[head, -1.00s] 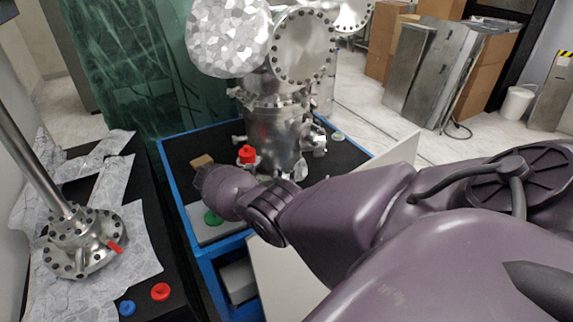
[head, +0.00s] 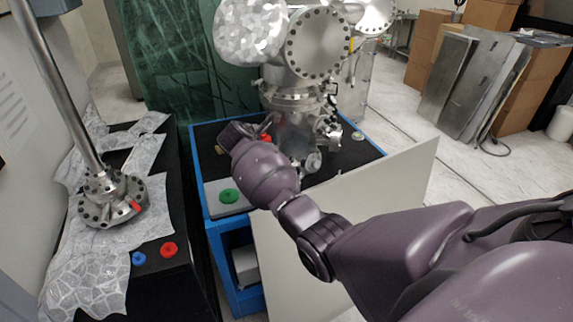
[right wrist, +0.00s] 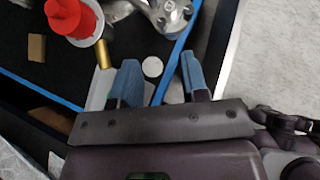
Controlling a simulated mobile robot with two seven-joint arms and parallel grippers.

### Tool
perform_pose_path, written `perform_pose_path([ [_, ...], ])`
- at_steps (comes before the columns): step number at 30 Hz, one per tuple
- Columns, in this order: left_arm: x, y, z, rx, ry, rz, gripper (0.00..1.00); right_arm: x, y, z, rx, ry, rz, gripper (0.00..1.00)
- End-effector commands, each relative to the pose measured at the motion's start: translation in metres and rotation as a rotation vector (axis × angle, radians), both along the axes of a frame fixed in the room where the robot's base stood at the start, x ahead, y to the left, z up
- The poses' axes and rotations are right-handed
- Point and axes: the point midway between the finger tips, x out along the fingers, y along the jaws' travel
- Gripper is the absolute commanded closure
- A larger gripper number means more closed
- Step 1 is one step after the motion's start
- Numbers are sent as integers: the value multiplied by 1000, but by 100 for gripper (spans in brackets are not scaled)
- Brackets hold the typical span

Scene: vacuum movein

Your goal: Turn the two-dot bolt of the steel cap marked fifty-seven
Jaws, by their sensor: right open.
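A steel vacuum chamber (head: 293,110) stands on a blue-edged table in the head view. A round steel cap (head: 318,43) ringed with bolts faces me near its top, and another round steel cap (head: 376,10) is behind it to the right. No number or dot marking is readable. My right arm comes in from the right, its hand (head: 237,133) in front of the table's left part, left of and below the caps. In the right wrist view my right gripper (right wrist: 160,75) is open, with nothing between its blue fingertips. My left gripper is not in view.
A red part (right wrist: 75,18) and a brass cylinder (right wrist: 104,54) lie near the fingers. A green knob (head: 229,196) sits on a grey block. A white panel (head: 345,215) stands at the table's front. A flanged steel pole (head: 110,198) stands on foil at left.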

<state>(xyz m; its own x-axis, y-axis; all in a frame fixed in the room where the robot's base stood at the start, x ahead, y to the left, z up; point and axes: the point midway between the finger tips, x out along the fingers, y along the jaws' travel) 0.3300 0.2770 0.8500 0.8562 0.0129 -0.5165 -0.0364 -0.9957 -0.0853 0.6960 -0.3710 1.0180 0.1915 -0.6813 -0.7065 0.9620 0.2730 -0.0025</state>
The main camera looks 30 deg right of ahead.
Motion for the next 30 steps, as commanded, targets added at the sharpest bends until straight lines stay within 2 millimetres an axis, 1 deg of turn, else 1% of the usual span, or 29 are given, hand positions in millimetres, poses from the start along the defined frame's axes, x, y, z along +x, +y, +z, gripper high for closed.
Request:
perform_pose_path([
  [5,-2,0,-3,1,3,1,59,4,-17,-17,1,2,-4,59],
  [15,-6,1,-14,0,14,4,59,14,-55,-58,2,2,-6,59],
  [21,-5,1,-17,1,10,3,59,18,-67,-70,0,-1,-4,59],
  [30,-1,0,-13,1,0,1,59,19,-71,-73,0,-1,-4,59],
])
